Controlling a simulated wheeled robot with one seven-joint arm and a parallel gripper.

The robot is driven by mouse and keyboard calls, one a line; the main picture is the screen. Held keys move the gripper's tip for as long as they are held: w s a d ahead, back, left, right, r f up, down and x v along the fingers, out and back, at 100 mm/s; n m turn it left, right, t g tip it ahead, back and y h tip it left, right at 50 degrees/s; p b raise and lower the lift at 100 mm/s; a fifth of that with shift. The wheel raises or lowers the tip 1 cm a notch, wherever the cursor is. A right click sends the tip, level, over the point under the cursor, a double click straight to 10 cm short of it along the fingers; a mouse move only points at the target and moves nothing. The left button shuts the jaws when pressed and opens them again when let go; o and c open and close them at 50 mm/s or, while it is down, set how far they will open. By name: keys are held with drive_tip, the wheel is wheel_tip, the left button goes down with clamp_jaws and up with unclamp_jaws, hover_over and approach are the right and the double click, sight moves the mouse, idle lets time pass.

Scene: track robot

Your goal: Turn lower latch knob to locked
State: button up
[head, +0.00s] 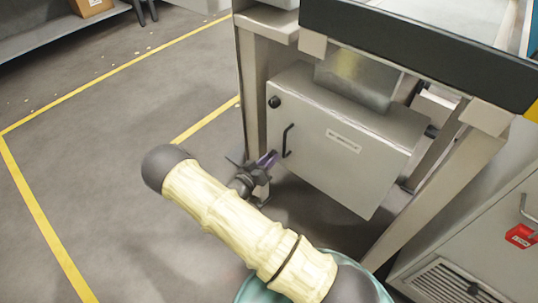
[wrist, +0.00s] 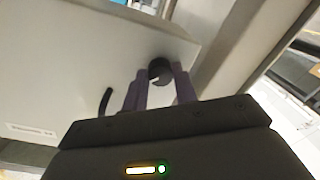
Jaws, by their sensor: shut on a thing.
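The grey cabinet (head: 345,150) hangs under the bench and has a dark upper knob (head: 274,102) and a black bar handle (head: 287,140) near its left edge. My gripper (head: 268,160) is at the lower left corner of the cabinet door, below and left of the handle. In the wrist view its purple fingers stand either side of the dark round lower latch knob (wrist: 160,70) and are shut on it. The handle also shows in the wrist view (wrist: 106,101), beside the fingers. The lower knob is hidden by my gripper in the head view.
A bench leg (head: 253,95) stands close to the left of the gripper, and another leg (head: 440,195) slants down at the right. A second cabinet with a red tag (head: 520,236) is at the right. The floor at the left is open, with yellow lines (head: 125,63).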

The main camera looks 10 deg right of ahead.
drive_tip(key=n+p, duration=0.2)
drive_tip(key=n, duration=0.2)
drive_tip(key=shift+r, duration=0.15)
drive_tip(key=n+p, duration=0.2)
drive_tip(key=n, duration=0.2)
drive_tip(key=shift+w+a+n+g, duration=0.1)
drive_tip(key=shift+n+g, duration=0.2)
drive_tip(key=o, duration=1)
drive_tip(key=p+v, duration=0.1)
drive_tip(key=v, duration=1)
drive_tip(key=p+v, duration=0.1)
drive_tip(key=v, duration=0.5)
drive_tip(key=shift+a+f+p, duration=0.2)
drive_tip(key=shift+f+p, duration=0.1)
